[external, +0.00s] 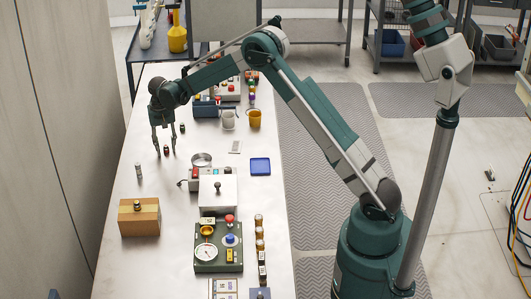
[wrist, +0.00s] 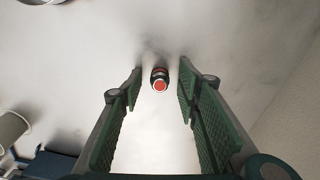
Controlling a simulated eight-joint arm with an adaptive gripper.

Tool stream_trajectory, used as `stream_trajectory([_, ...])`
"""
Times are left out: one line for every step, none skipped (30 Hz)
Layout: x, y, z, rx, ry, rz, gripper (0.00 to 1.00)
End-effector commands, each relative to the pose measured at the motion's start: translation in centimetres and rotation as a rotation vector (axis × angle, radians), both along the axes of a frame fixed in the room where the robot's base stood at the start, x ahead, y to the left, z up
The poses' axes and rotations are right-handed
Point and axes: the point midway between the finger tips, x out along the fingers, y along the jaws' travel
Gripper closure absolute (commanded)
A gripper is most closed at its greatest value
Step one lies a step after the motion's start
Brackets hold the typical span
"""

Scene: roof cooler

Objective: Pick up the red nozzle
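A small dark cylindrical piece with a red round end (wrist: 160,80) stands on the light table top; it fits the red nozzle. In the wrist view it lies between the tips of my two green finger pads, with a gap on each side. My gripper (wrist: 159,72) is open and points down over it. In the external view the gripper (external: 166,153) is at the far left part of the table, and the small dark piece (external: 166,149) shows between its fingers. I cannot tell the exact height of the tips above the table.
A small dark bottle (external: 182,128) stands just right of the gripper. A metal dish (external: 201,160), a grey cylinder (external: 139,171), a cardboard box (external: 139,218) and a gauge panel (external: 219,259) are nearer the camera. Mugs (external: 228,120) stand behind right.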

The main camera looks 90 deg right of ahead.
Motion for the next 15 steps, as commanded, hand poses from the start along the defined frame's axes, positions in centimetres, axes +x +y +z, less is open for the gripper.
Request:
stream_trajectory([0.0,0.0,0.01,0.0,0.0,0.0,0.71])
stream_trajectory([0.0,0.0,0.01,0.0,0.0,0.0,0.75])
stream_trajectory([0.0,0.0,0.01,0.0,0.0,0.0,0.8])
stream_trajectory([0.0,0.0,0.01,0.0,0.0,0.0,0.84])
stream_trajectory([0.0,0.0,0.01,0.0,0.0,0.0,0.88])
stream_trajectory([0.0,0.0,0.01,0.0,0.0,0.0,0.93])
stream_trajectory([0.0,0.0,0.01,0.0,0.0,0.0,0.97])
stream_trajectory([0.0,0.0,0.01,0.0,0.0,0.0,0.97])
stream_trajectory([0.0,0.0,0.02,0.0,0.0,0.0,0.97])
stream_trajectory([0.0,0.0,0.02,0.0,0.0,0.0,0.97])
stream_trajectory([0.0,0.0,0.02,0.0,0.0,0.0,0.97])
stream_trajectory([0.0,0.0,0.02,0.0,0.0,0.0,0.97])
stream_trajectory([0.0,0.0,0.02,0.0,0.0,0.0,0.97])
stream_trajectory([0.0,0.0,0.02,0.0,0.0,0.0,0.97])
stream_trajectory([0.0,0.0,0.03,0.0,0.0,0.0,0.97])
